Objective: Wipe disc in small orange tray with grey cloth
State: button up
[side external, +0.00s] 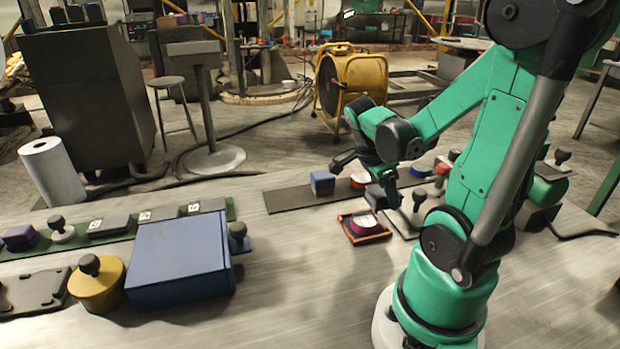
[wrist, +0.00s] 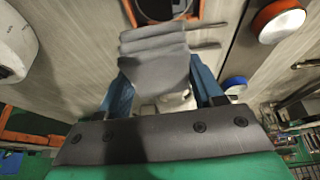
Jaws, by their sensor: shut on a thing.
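The small orange tray (side external: 385,234) lies on the table in front of my arm in the side view. The disc (side external: 364,225), white on top with a purple-magenta rim, sits in it. My gripper (side external: 382,196) is just above the tray's far right side. In the wrist view, my gripper's blue fingers (wrist: 163,88) are shut on the folded grey cloth (wrist: 155,48), which hangs out ahead of them. I cannot tell whether the cloth touches the disc.
Behind the tray, a dark strip (side external: 290,196) bears a blue cube (side external: 322,181) and a red-rimmed white disc (side external: 359,182). A black-knobbed tool (side external: 419,198) stands close right of my gripper. A blue box (side external: 180,262) and yellow pot (side external: 97,288) stand left. The table between is clear.

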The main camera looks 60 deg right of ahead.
jog(key=shift+r, duration=1.95)
jog(key=shift+w+a+n, duration=0.15)
jog(key=shift+w+n, duration=0.3)
jog(key=shift+n, duration=0.05)
jog(key=w+a+r+n+t+y, duration=0.1)
jog(key=w+a+r+n+t, duration=0.2)
jog(key=w+a+n, duration=0.6)
jog(key=w+a+r+n+t+y, duration=0.2)
jog(key=w+a+r+n+t, duration=0.2)
jog(key=w+a+n, duration=0.5)
jog(key=w+n, duration=0.2)
jog(key=n, duration=0.6)
jog(key=shift+a+t, duration=0.35)
jog(key=shift+t, duration=0.05)
jog(key=shift+d, duration=0.1)
